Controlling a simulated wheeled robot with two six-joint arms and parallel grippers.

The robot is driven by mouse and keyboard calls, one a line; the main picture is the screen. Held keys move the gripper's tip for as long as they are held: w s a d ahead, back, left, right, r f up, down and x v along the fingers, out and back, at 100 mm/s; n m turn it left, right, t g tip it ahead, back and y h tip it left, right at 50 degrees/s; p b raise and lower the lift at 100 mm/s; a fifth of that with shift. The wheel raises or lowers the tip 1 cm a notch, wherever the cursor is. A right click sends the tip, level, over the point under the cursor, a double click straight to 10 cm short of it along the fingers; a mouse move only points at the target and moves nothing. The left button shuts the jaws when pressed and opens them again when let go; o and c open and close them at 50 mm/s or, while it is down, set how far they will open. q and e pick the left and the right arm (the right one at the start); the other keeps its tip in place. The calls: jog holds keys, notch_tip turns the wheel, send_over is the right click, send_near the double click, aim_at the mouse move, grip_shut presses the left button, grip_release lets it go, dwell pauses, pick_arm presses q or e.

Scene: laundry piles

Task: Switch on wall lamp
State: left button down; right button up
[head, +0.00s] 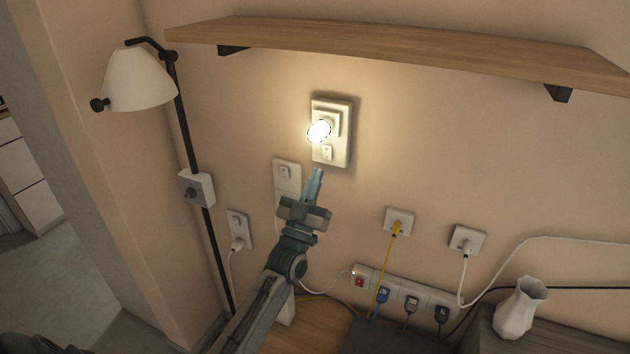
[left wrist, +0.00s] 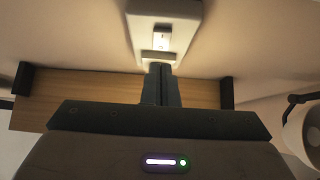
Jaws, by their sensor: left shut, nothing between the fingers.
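A small round lamp (head: 318,131) glows brightly on a white wall plate (head: 345,135) below the shelf. A small switch (head: 327,153) sits under the glow. My left gripper (head: 316,173) is shut and empty, its tips pointing up just below this plate. In the left wrist view the shut fingertips (left wrist: 160,72) are close to a white plate (left wrist: 178,14) with a small switch (left wrist: 161,38); I cannot tell whether they touch it. A lamp with a white shade (head: 138,80) on a black pole stands at the left, its shade unlit. My right gripper is not in view.
A wooden shelf (head: 400,54) juts out above the plate. Another switch plate (head: 286,177) is close beside my left gripper. Sockets, cables and a power strip (head: 390,290) are lower down. A white vase (head: 520,308) stands at the lower right.

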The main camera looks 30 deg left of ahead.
pick_arm(q)
jog(key=w+f+b+v, duration=0.1)
jog(key=b+v, duration=0.3)
jog(key=v, duration=0.5)
jog(key=shift+f, duration=0.55)
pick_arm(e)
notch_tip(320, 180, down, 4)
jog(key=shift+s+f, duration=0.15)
pick_arm(q)
jog(key=shift+s, duration=0.1)
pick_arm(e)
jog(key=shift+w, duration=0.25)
